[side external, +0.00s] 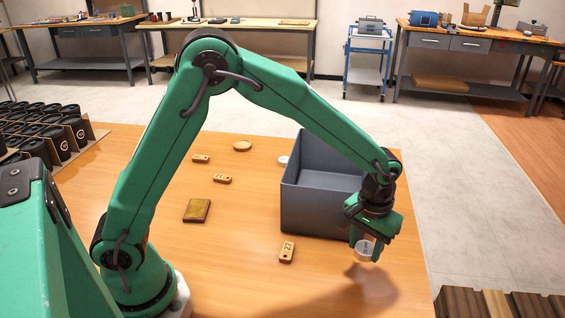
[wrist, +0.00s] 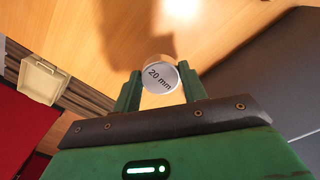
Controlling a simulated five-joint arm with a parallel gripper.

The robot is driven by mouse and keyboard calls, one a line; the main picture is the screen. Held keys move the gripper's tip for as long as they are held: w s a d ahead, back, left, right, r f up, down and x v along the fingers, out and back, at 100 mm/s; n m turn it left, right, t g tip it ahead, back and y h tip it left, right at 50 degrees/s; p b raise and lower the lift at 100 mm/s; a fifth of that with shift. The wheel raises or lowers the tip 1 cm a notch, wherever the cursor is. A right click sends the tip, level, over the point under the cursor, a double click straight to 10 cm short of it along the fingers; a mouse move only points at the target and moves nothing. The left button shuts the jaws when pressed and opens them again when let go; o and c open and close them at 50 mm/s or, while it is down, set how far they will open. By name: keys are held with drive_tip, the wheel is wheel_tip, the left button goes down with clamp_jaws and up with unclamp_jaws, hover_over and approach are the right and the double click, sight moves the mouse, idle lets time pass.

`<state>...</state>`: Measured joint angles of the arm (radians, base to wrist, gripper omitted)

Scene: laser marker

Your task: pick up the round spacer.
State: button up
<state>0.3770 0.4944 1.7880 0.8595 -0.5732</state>
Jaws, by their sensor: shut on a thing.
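In the side view the spacer (side external: 364,249) shows between the fingertips of my gripper (side external: 366,251). It appears held above the wooden table, with a shadow on the tabletop below, in front of the grey bin. The fingers hide part of its sides.
The grey open bin (side external: 318,210) stands right behind my gripper. The front middle is clear.

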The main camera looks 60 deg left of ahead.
drive_tip(key=s+d+r, duration=0.4)
drive_tip(key=s, duration=0.1)
drive_tip(key=shift+d, duration=0.3)
drive_tip(key=shift+r, duration=0.1)
drive_tip(key=shift+r, duration=0.1)
wheel_tip(320, 180, up, 10)
drive_tip(key=w+a, duration=1)
drive_tip(key=a, duration=0.4)
drive_tip(key=w+a, duration=0.9)
drive_tip(key=a, duration=0.5)
drive_tip(key=shift+n, duration=0.3)
drive_tip(key=shift+d+f, duration=0.15)
drive_tip(key=shift+f, duration=5)
drive_tip(key=shift+d+f, duration=0.15)
drive_tip(key=shift+f, duration=5)
